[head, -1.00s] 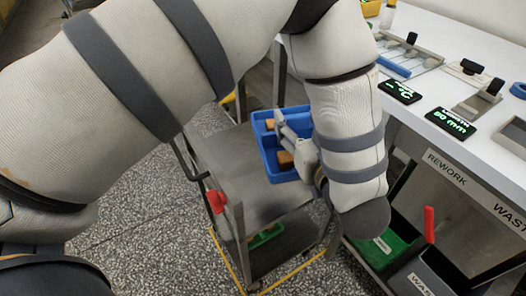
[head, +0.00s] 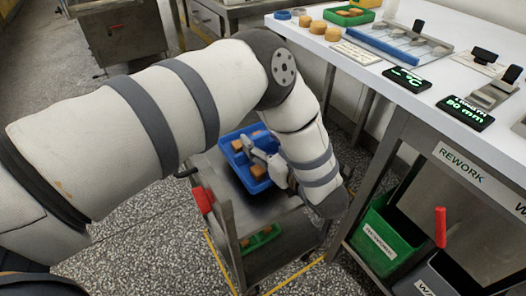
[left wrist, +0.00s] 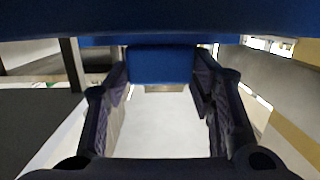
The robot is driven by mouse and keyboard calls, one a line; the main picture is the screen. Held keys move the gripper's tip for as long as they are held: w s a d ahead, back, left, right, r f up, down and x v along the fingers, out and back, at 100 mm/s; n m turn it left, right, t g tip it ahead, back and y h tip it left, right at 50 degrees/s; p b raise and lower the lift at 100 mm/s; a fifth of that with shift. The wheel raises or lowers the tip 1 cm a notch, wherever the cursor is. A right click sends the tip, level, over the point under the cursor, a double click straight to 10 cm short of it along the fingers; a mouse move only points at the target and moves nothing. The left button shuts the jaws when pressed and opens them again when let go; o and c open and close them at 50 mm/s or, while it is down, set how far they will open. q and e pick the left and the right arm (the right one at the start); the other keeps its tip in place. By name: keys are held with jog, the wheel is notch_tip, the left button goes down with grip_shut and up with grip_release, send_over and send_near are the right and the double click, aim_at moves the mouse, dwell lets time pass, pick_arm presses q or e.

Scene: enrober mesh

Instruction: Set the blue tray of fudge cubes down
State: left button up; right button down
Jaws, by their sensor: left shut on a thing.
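The blue tray (head: 233,172) shows in the head view over the upper shelf of a grey metal cart (head: 252,208). Several brown fudge cubes (head: 257,171) lie in it. My left gripper (head: 262,158) is shut on the tray, at its right side as seen in the head view. In the left wrist view, a blue part of the tray (left wrist: 162,66) sits between the two dark fingers, and more blue spans the top. I cannot tell whether the tray touches the shelf. My right gripper is not in view.
The cart has a red part (head: 204,199) at its left and a green tray (head: 260,239) on its lower shelf. A white worktable (head: 365,65) with displays and tools stands right. Under it are a green bin (head: 385,235) and a dark bin (head: 432,279).

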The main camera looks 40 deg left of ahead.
pick_arm(q)
notch_tip(320, 180, down, 3)
jog(key=shift+w+a+f+b, duration=0.1)
jog(key=shift+a+f+b, duration=0.1)
jog(key=shift+b, duration=0.15)
jog(key=shift+f, duration=0.2)
jog(key=o, duration=1.7)
jog(key=shift+c, duration=0.2)
jog(key=shift+r, duration=0.1)
jog(key=v, duration=1.2)
jog(key=shift+d+r, duration=0.1)
jog(key=shift+r, duration=0.05)
